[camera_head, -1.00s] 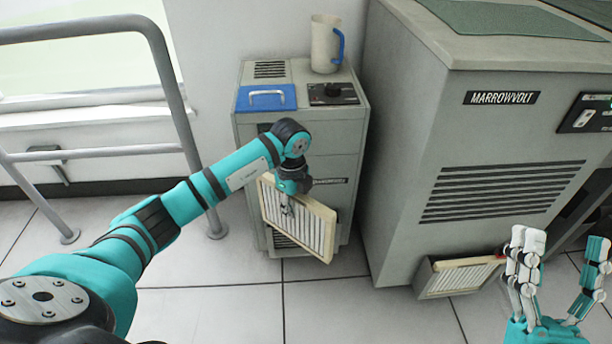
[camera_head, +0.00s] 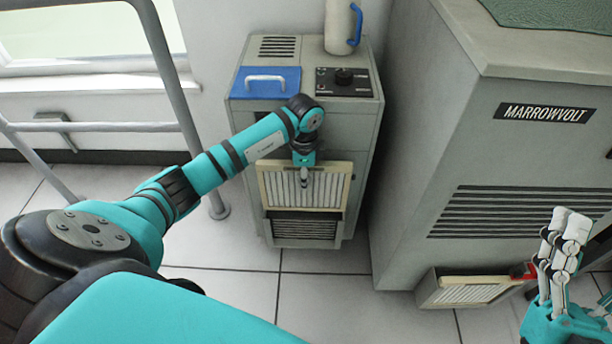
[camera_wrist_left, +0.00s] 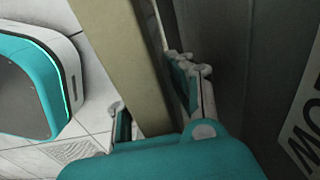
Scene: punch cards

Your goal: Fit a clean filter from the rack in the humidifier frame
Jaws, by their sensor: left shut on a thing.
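My left gripper (camera_head: 305,176) is shut on a filter (camera_head: 331,188) with a cream frame and white pleats. The filter is upright and nearly square to the front of the grey humidifier (camera_head: 352,132), over its lower part. Whether it touches the frame there cannot be told, as it hides what lies behind. In the left wrist view the filter's cream edge (camera_wrist_left: 128,50) runs between the fingers (camera_wrist_left: 155,105). A second filter (camera_head: 470,292) stands in a low grey rack (camera_head: 427,288) at the lower right. My right gripper (camera_head: 583,275) is open beside it, partly cut off.
A blue panel with a white handle (camera_head: 265,82), a black knob panel (camera_head: 343,82) and a pitcher (camera_head: 340,28) are on the humidifier's top. The large MARROWVOLT cabinet (camera_head: 475,140) stands close on the right. A grey rail (camera_head: 172,70) is on the left. Floor in front is clear.

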